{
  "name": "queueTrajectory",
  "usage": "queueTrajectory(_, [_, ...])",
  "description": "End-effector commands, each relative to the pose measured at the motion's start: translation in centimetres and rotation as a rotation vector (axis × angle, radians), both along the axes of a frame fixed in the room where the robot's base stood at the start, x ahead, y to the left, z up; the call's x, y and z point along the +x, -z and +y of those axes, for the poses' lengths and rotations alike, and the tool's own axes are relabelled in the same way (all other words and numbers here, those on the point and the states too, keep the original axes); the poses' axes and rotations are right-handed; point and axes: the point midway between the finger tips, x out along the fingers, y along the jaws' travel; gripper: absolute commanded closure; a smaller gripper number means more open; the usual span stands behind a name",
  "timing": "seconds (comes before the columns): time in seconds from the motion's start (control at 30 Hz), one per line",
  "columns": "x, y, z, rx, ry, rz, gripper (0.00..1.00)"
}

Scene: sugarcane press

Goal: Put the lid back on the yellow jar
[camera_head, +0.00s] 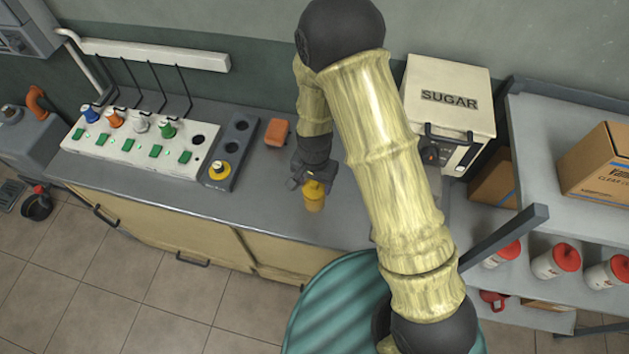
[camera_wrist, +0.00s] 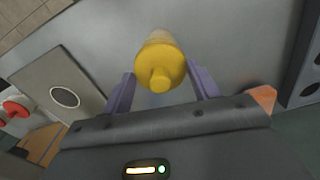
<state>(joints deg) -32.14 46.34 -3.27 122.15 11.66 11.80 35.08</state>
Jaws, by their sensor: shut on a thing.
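My gripper (camera_head: 313,183) is over the grey counter and points down. It is shut on a yellow lid (camera_head: 314,190). In the wrist view the lid (camera_wrist: 161,72) shows its round knob towards the camera, between the two purple fingers of my gripper (camera_wrist: 161,72). An amber-yellow jar body (camera_head: 315,206) shows just below the lid, near the counter's front edge. It also shows behind the lid in the wrist view (camera_wrist: 157,39). I cannot tell whether the lid is seated on the jar or only just above it.
A white panel (camera_head: 115,146) with green switches and coloured knobs stands on the left of the counter (camera_head: 262,189). Beside it is a dark rack (camera_head: 236,146) with a yellow-ringed piece (camera_head: 219,170). An orange block (camera_head: 277,132) lies behind my gripper. A SUGAR box (camera_head: 450,92) stands right.

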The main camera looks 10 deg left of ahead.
Motion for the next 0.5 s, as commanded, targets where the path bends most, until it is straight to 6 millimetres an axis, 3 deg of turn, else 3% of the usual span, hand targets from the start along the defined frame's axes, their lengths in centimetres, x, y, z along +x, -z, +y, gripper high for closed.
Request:
queueTrajectory(0.37, [0.00,0.02,0.02,0.000,0.000,0.000,0.61])
queueTrajectory(0.4, [0.00,0.02,0.02,0.000,0.000,0.000,0.32])
queueTrajectory(0.5, [0.00,0.01,0.03,0.000,0.000,0.000,0.14])
